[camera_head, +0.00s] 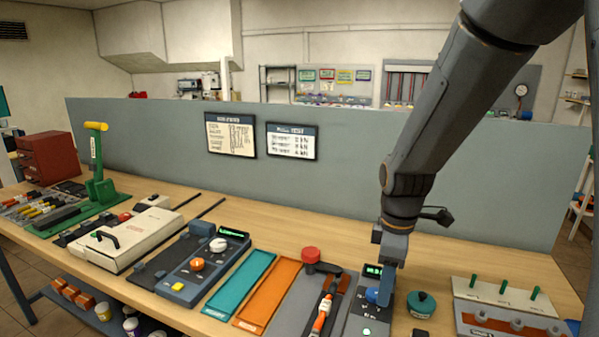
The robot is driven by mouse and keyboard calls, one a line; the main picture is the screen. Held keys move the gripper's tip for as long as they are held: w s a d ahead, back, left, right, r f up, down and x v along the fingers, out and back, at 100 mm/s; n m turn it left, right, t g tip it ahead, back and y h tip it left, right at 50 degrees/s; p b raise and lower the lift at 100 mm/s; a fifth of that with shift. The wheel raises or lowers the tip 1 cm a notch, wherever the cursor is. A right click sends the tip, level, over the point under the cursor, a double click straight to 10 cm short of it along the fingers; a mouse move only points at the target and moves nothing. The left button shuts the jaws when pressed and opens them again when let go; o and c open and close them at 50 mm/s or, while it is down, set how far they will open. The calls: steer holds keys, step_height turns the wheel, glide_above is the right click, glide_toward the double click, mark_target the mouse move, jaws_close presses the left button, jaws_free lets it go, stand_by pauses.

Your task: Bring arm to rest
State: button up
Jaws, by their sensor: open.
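My arm (440,115) comes down from the upper right and reaches over the right part of the wooden bench. My gripper (388,272) points down over a grey device with a green display, a blue knob (374,296) and a lit green button (367,332). The gripper's near side hides part of this device. I cannot tell whether the fingertips touch it. Nothing shows held in the jaws.
A teal tray (240,284), an orange tray (268,293) and a red-knobbed tool (312,256) lie left of the gripper. A round green-topped item (421,304) and a panel with green pegs (505,305) stand right. A grey partition (350,180) rises behind.

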steer(key=s+f+m, duration=0.1)
steer(key=s+m, duration=0.8)
steer(key=m, duration=0.4)
steer(key=shift+s+f+m+t+b, duration=0.15)
steer(key=shift+f+m+t+b, duration=0.15)
steer(key=shift+t, duration=0.1)
